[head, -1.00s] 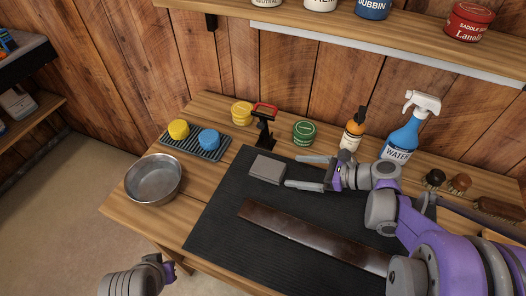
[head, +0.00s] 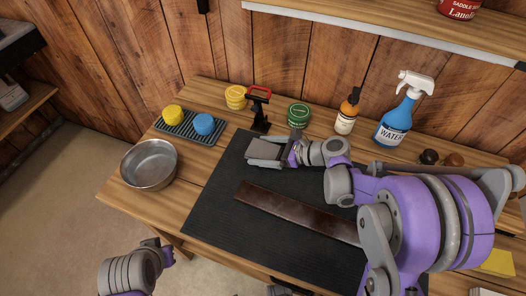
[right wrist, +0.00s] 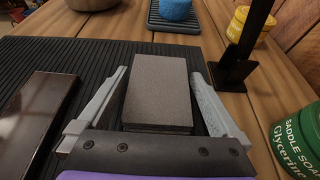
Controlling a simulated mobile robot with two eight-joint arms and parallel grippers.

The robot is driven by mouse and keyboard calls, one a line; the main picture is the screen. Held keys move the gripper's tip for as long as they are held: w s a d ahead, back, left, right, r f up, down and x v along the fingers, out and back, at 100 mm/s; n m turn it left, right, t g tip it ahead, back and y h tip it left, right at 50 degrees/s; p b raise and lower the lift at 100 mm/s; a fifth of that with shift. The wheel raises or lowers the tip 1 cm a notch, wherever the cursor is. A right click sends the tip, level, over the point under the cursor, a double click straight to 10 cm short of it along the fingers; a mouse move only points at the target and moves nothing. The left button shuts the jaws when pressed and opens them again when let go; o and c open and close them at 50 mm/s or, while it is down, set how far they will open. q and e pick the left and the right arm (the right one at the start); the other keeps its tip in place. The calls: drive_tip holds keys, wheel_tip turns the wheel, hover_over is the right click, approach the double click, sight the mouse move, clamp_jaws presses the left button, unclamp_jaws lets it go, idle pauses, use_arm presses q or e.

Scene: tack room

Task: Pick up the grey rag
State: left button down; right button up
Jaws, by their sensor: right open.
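The grey rag (head: 268,151) is a folded, flat, block-like stack lying on the black mat (head: 215,205). In the right wrist view the rag (right wrist: 158,92) lies between the two fingers of my right gripper (right wrist: 160,76). A finger is on each side, with a narrow gap visible at each. In the head view my right gripper (head: 257,151) is open around the rag, low over the mat. My left gripper (head: 164,256) is at the lower left, off the table; its fingers do not show clearly.
A brown leather strap (head: 295,212) lies on the mat in front of the rag. A black stand with a red top (head: 260,108) and a green tin (head: 299,115) stand behind. A metal bowl (head: 149,164) and a ridged tray (head: 183,124) with yellow and blue items are left.

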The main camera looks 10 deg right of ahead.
drive_tip(key=c, duration=1.2)
drive_tip(key=shift+o, duration=0.2)
